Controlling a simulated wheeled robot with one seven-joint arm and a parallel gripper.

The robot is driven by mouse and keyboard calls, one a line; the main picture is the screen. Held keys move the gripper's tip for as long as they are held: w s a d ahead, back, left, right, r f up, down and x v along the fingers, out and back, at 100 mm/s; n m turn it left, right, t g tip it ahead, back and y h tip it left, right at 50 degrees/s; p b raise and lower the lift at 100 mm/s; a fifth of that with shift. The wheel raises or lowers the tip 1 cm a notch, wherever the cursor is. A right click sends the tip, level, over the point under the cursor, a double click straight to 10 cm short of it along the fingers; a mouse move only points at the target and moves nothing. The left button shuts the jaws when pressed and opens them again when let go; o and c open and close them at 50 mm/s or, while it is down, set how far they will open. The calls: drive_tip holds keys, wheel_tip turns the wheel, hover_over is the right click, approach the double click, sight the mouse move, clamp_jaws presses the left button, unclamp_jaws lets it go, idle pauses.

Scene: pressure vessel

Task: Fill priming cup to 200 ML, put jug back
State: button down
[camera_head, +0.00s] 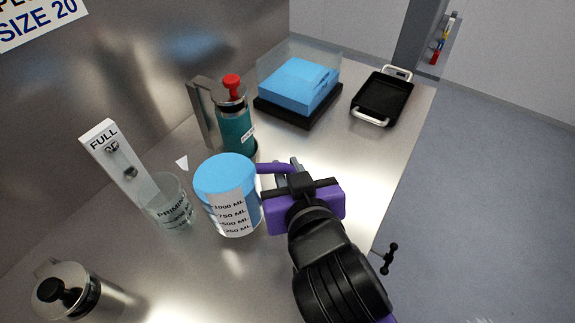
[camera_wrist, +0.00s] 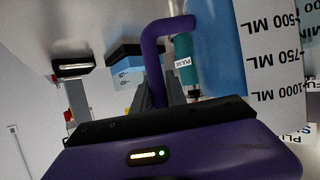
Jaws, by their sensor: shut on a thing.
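The jug (camera_head: 232,195) is clear with blue contents that reach near its top, and carries a white label from 250 to 1000 ML. It stands about upright; I cannot tell whether it touches the bench. My gripper (camera_head: 284,170) is shut on its purple handle (camera_head: 270,168), to the jug's right. In the wrist view the jug (camera_wrist: 222,45) is at the right, with its handle (camera_wrist: 158,35) between my fingers (camera_wrist: 158,95). The clear priming cup (camera_head: 171,205) stands just left of the jug and looks empty.
A post marked FULL (camera_head: 118,160) rises behind the cup. A teal canister with a red knob (camera_head: 235,130) stands behind the jug. A blue block on a black base (camera_head: 298,88) and a black tray (camera_head: 383,97) lie farther back. A steel pot (camera_head: 75,292) is front left.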

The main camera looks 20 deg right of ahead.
sight(283, 166)
drive_tip(key=shift+w+a+r+n+h+p, duration=0.1)
drive_tip(key=shift+a+r+n+h+p, duration=0.1)
drive_tip(key=shift+r+p, duration=0.45)
drive_tip(key=shift+w+a+r+n+h+p, duration=0.1)
drive_tip(key=shift+r+n+p, duration=0.15)
drive_tip(key=shift+p, duration=0.7)
drive_tip(key=shift+a+r+n+h+p, duration=0.1)
drive_tip(key=shift+a+r+n+p, duration=0.05)
drive_tip(key=shift+r+p, duration=0.55)
drive_tip(key=r+p, duration=0.1)
drive_tip(key=p, duration=0.1)
drive_tip(key=a+r+n+g+h+p, duration=0.1)
drive_tip(key=p, duration=0.2)
drive_tip(key=shift+w+a+n, duration=0.25)
drive_tip(key=shift+w+n, duration=0.05)
drive_tip(key=shift+p, duration=0.3)
